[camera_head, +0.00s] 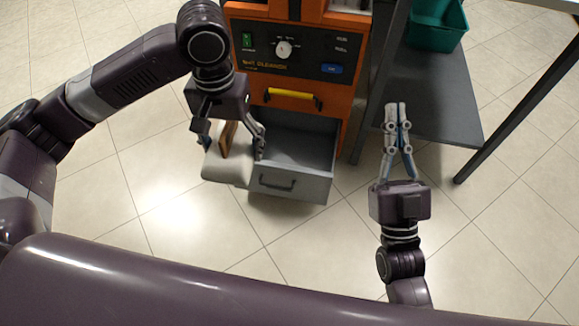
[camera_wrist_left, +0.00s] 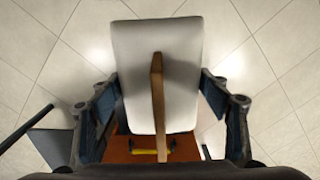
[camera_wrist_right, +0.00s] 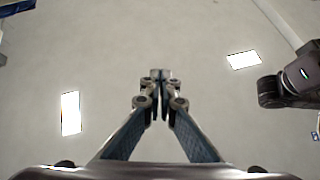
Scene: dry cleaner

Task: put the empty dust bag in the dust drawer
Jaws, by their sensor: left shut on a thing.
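The dust bag (camera_head: 224,170) is whitish with a tan card plate (camera_head: 227,138) standing up from it. My left gripper (camera_head: 232,145) is shut on the bag, with its fingers on either side of the plate. In the left wrist view the pale bag (camera_wrist_left: 180,50) lies below the fingers, the plate (camera_wrist_left: 157,90) upright between them. The grey dust drawer (camera_head: 300,187) is pulled out at the machine's foot, and its visible inside looks empty. The bag is at the drawer's left front corner; I cannot tell whether they touch. My right gripper (camera_head: 396,105) is shut and empty, right of the drawer.
The orange cleaning machine (camera_head: 258,100) with a yellow handle (camera_head: 291,95) stands above and behind the drawer. A dark table's lower shelf (camera_head: 430,105) bears a green bin (camera_head: 437,25) at the right. The tiled floor (camera_head: 150,215) in front is clear.

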